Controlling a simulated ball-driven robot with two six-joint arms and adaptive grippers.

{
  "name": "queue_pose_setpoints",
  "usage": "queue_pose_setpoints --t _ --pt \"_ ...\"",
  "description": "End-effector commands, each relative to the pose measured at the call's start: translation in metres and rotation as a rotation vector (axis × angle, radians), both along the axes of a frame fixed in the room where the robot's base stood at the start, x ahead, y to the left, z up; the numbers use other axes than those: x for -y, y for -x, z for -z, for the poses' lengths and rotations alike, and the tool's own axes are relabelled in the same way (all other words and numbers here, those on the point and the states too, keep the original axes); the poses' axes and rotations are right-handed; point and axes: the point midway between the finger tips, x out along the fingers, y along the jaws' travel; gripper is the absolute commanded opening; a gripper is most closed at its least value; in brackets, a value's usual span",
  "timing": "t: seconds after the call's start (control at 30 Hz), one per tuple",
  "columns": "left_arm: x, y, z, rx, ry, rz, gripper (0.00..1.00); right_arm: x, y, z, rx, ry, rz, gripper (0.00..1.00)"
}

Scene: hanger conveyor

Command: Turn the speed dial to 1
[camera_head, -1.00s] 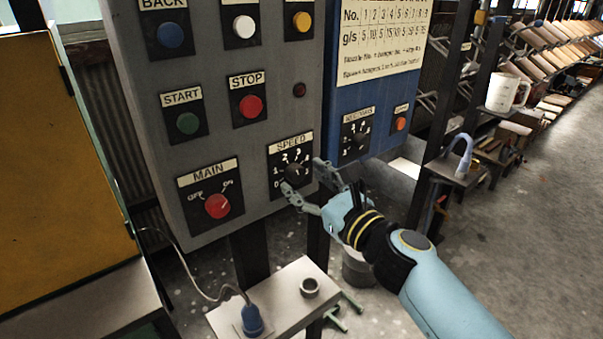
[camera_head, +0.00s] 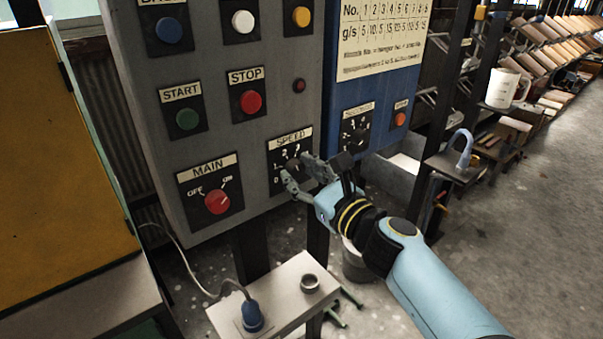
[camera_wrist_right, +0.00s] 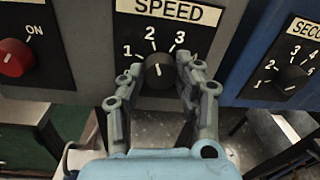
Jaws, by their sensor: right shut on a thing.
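The black speed dial (camera_head: 292,165) sits on the SPEED plate at the lower right of the grey control panel. It also shows in the right wrist view (camera_wrist_right: 160,72), with the numbers 1, 2 and 3 printed around its upper side. My right gripper (camera_head: 299,170) is shut on the dial, one finger on each side of it in the wrist view. A short pale mark shows on the dial's face; which number it points to I cannot tell. The fingers partly hide the plate's numbers. My left gripper is not in view.
The red MAIN switch (camera_head: 217,201) is left of the dial. The red STOP button (camera_head: 251,102) and green START button (camera_head: 187,119) are above. A blue panel (camera_head: 375,88) with another dial stands to the right. A small table (camera_head: 285,290) stands below.

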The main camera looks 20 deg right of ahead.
Motion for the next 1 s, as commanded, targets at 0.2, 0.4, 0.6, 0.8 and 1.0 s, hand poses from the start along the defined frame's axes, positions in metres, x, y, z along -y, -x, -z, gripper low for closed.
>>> queue_pose_setpoints --t 0.2,0.4,0.6,0.8,1.0 --pt "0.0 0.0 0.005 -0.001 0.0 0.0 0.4 0.0 0.0 0.001 0.016 0.04 0.0 0.01" --pt "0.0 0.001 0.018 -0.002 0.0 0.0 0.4 0.0 0.0 0.003 0.054 0.143 0.0 0.01" --pt "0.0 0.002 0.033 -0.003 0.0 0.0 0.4 0.0 0.0 0.004 0.11 0.299 0.0 0.01" --pt "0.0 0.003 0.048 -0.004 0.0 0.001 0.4 0.0 0.0 0.004 0.167 0.457 0.001 0.01" --pt "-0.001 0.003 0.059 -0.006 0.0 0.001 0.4 0.0 0.0 0.003 0.216 0.59 -0.001 0.01"
